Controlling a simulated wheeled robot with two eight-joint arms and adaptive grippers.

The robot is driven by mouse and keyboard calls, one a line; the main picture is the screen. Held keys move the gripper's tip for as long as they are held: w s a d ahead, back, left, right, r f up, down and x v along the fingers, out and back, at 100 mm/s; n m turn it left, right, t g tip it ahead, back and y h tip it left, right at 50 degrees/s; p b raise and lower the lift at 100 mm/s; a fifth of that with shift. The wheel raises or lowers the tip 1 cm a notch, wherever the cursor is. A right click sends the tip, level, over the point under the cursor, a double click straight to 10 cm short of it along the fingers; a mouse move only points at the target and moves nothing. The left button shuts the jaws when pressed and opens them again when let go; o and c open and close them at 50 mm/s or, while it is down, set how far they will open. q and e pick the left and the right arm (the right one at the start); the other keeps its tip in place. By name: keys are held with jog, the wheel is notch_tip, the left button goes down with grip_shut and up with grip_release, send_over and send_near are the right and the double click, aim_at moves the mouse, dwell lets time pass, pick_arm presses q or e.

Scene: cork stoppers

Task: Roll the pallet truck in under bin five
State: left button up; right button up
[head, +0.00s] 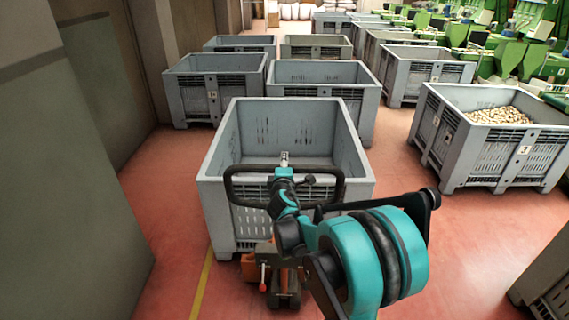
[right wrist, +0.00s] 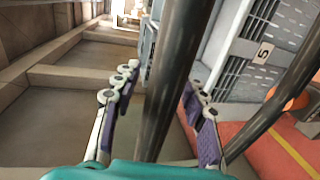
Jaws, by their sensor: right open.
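The pallet truck (head: 284,283), orange and dark, stands at the near side of an empty grey bin. Its black loop handle (head: 233,184) rises in front of the bin. Its forks are hidden, so I cannot tell how far under the bin they reach. In the right wrist view a grey bin wall bears a label 5; this is bin five (right wrist: 240,75), the bin ahead in the head view (head: 215,170). My right gripper (head: 284,160) is at the handle. In its wrist view the purple-padded fingers (right wrist: 160,82) are open, with a dark handle bar (right wrist: 168,90) between them.
Bin 3 (head: 475,160), holding cork stoppers (head: 499,115), stands to the right. More grey bins (head: 318,75) stand behind bin five. A wall (head: 60,150) lies left. Red floor with a yellow line (head: 203,285) is clear at left; another bin (head: 548,280) is at lower right.

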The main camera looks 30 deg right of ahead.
jog(key=v, duration=0.9)
jog(key=shift+s+a, duration=0.15)
jog(key=shift+s, duration=0.15)
jog(key=shift+s, duration=0.1)
